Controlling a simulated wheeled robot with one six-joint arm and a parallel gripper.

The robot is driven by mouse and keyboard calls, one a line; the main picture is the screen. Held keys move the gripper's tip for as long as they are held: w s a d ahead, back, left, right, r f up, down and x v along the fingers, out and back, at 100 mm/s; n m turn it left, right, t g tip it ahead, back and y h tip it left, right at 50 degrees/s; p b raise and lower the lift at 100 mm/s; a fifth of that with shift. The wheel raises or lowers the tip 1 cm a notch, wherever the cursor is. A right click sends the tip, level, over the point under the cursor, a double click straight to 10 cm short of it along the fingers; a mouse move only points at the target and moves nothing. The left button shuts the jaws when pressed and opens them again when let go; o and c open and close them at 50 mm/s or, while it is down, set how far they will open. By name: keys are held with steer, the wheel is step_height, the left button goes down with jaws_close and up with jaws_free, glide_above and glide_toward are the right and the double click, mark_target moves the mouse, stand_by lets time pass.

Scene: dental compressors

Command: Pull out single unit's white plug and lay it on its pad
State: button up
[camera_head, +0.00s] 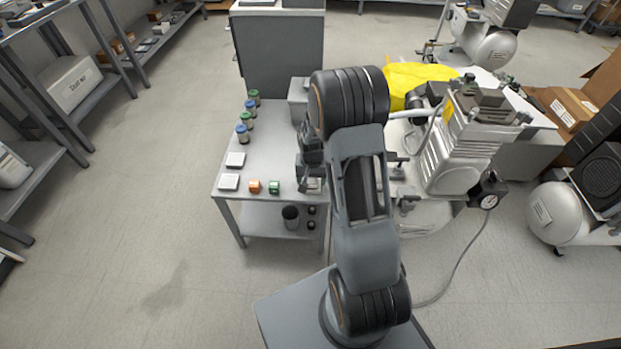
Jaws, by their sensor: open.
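My gripper (312,184) is open, low over the right part of the grey table (210,192), and partly hidden beside my arm. I cannot make out a white plug; it may be hidden behind my arm or too small to tell. Two pale square pads lie on the table's left side, one farther back (235,159) and one nearer (229,182). I cannot tell which one is the plug's pad. A compressor with a silver ribbed body (448,165) stands right of my arm. Which compressor is the single unit is not clear.
Another compressor tank (556,213) stands right. The left floor is clear.

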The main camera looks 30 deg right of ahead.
steer(key=c, duration=1.2)
steer(key=shift+r, duration=0.1)
steer(key=shift+r+p, duration=2.45)
steer(key=shift+r, duration=0.5)
